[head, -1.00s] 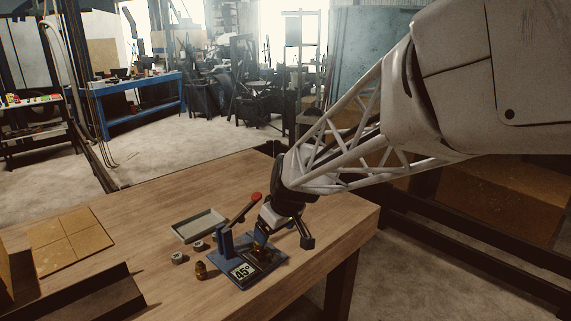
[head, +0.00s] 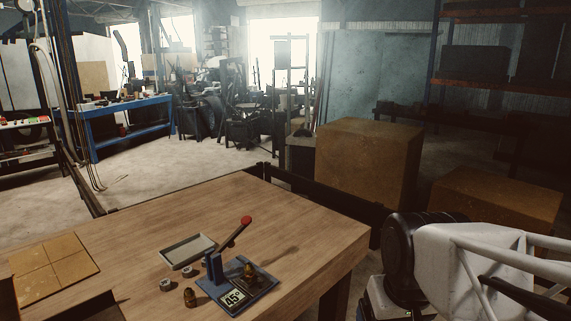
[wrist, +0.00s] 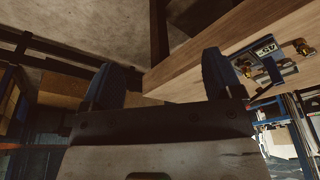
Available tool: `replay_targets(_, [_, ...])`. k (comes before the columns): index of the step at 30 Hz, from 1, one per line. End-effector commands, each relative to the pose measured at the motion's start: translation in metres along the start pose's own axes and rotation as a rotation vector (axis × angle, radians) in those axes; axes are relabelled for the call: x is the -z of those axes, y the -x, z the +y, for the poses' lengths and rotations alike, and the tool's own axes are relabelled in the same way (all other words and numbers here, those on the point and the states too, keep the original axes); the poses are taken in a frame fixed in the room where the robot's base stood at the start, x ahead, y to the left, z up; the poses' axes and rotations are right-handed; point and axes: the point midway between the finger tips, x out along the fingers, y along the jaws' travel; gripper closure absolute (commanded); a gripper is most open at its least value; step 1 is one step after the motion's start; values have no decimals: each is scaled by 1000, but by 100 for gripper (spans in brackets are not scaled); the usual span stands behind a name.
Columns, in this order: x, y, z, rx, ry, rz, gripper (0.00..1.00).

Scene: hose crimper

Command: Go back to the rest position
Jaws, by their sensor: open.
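The blue hose crimper (head: 240,286) with a red-tipped lever and a "45°" label stands near the right edge of the wooden table (head: 130,240). A brass fitting (head: 250,272) stands on the crimper's base. My gripper (wrist: 165,85) is open and empty in the wrist view, off the table's edge, with its two dark blue fingers spread apart. The crimper (wrist: 268,66) shows at the upper right there, beyond the fingers. In the head view my arm is at the lower right, beside the table, and the fingertips are out of frame.
A shallow grey tray (head: 188,251) lies behind the crimper. Another brass fitting (head: 190,298) and small metal rings (head: 165,285) are left of it. A tan four-panel board (head: 52,268) lies at the left. Large brown boxes (head: 370,165) stand on the floor behind the table.

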Motion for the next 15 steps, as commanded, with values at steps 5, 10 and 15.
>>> replay_targets(5, [-26, 4, 12, -29, -72, -8, 15])
replay_targets(10, [-33, 4, 14, -35, -89, -11, 15])
replay_targets(15, [-32, 4, 14, -35, -89, -11, 15])
